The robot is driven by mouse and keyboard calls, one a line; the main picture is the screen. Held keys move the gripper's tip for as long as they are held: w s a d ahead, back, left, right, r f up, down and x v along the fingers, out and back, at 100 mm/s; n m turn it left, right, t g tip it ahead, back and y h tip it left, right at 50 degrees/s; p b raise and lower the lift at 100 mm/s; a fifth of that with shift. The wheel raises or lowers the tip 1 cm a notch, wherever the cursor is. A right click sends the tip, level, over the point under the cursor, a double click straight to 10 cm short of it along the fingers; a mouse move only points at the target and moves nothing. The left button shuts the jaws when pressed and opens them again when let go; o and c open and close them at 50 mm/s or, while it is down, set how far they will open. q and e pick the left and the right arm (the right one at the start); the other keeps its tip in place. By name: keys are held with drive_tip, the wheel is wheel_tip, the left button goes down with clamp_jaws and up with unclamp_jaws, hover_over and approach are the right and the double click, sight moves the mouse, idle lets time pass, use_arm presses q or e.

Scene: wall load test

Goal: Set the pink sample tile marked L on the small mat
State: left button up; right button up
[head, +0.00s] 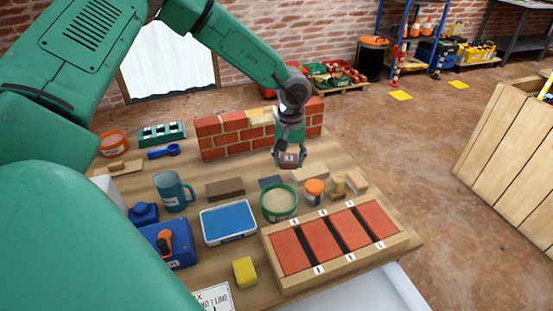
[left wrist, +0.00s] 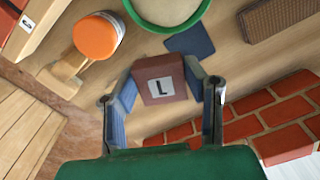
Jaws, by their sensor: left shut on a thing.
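The pink sample tile (head: 289,159) is held up in front of the small brick wall; its white L label shows in the left wrist view (left wrist: 164,87). My left gripper (head: 289,163) is shut on it, with one finger on each side in the left wrist view (left wrist: 165,85). The small mat looks like the dark blue square (head: 270,182) on the table, behind the green tub; it also shows in the left wrist view (left wrist: 191,41), just beyond the tile and partly covered. My right gripper is not in view.
A green tub (head: 279,203) stands close in front of the mat, an orange-lidded jar (head: 314,190) to its right. A brown block (head: 225,188) lies left of the mat. The brick wall (head: 225,135) stands behind. A wooden tray of red tiles (head: 322,240) is in front.

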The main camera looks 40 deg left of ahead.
use_arm(q)
drive_tip(key=f, duration=0.2)
drive_tip(key=a+f+b, duration=0.1)
drive_tip(key=a+f, duration=0.1)
drive_tip(key=f, duration=0.1)
drive_tip(key=shift+f+b, duration=0.3)
drive_tip(key=shift+f, duration=0.35)
drive_tip(key=f, duration=0.2)
drive_tip(key=d+f+b, duration=0.1)
drive_tip(key=f, duration=0.1)
drive_tip(key=shift+d+b, duration=0.1)
drive_tip(key=shift+b, duration=0.2)
drive_tip(key=shift+a, duration=0.25)
drive_tip(key=o, duration=1)
drive_tip(key=shift+a+f, duration=0.15)
drive_tip(key=shift+a, duration=0.05)
drive_tip(key=shift+d, duration=0.3)
drive_tip(key=shift+r, duration=0.4)
wheel_tip(320, 180, up, 10)
drive_tip(key=p, duration=0.3)
drive_tip(key=shift+a+r+p, duration=0.15)
drive_tip(key=shift+r+p, duration=0.05)
drive_tip(key=shift+p, duration=0.2)
drive_tip(key=shift+r, duration=0.6)
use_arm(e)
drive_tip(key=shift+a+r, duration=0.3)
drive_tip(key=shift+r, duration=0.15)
